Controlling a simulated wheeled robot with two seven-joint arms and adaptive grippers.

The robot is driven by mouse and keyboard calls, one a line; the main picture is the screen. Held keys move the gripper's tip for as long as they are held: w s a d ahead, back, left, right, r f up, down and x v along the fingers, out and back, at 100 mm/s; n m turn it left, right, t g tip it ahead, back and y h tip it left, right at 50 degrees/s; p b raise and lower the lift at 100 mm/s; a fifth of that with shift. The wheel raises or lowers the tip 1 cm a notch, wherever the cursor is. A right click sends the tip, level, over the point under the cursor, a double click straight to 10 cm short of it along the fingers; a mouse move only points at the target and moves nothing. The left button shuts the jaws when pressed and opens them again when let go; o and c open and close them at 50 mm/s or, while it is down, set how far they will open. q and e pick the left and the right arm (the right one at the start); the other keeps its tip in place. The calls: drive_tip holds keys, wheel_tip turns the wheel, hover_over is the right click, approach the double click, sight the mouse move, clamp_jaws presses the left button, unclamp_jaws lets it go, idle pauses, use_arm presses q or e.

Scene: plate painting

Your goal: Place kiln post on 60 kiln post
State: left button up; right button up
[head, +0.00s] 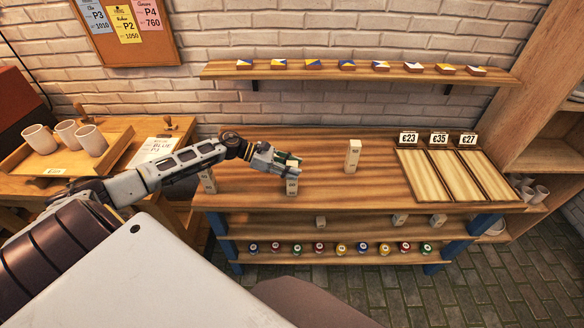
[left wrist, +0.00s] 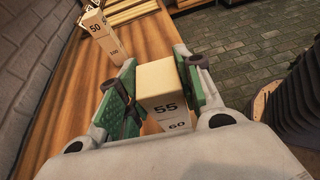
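In the left wrist view, the pale kiln post marked 55 (left wrist: 162,93) is between the green pads of my left gripper (left wrist: 155,85), which appear to press on both its sides. The post marked 60 (left wrist: 178,126) is directly below it, lined up, with only a thin dark seam visible between them. In the head view my left gripper (head: 284,160) is over the shelf top, with the lower post (head: 292,185) showing under its fingers near the front edge. My right gripper is not in view.
A stack with a post marked 50 (left wrist: 95,25) on one marked 100 (left wrist: 112,50) stands apart; it is the tall stack in the head view (head: 352,158). Another post (head: 208,182) stands under my left arm. Price trays (head: 430,190) are at right. The wooden top (head: 320,150) is otherwise mostly clear.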

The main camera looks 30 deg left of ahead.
use_arm(q)
drive_tip(key=o, duration=0.4)
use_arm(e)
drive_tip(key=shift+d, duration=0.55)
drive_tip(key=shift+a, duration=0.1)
use_arm(q)
drive_tip(key=shift+r, duration=0.15)
drive_tip(key=shift+s+a+r, duration=0.1)
drive_tip(key=shift+s+a, duration=0.05)
drive_tip(key=shift+a, duration=0.2)
drive_tip(key=v, duration=1.1)
drive_tip(key=shift+r, duration=0.1)
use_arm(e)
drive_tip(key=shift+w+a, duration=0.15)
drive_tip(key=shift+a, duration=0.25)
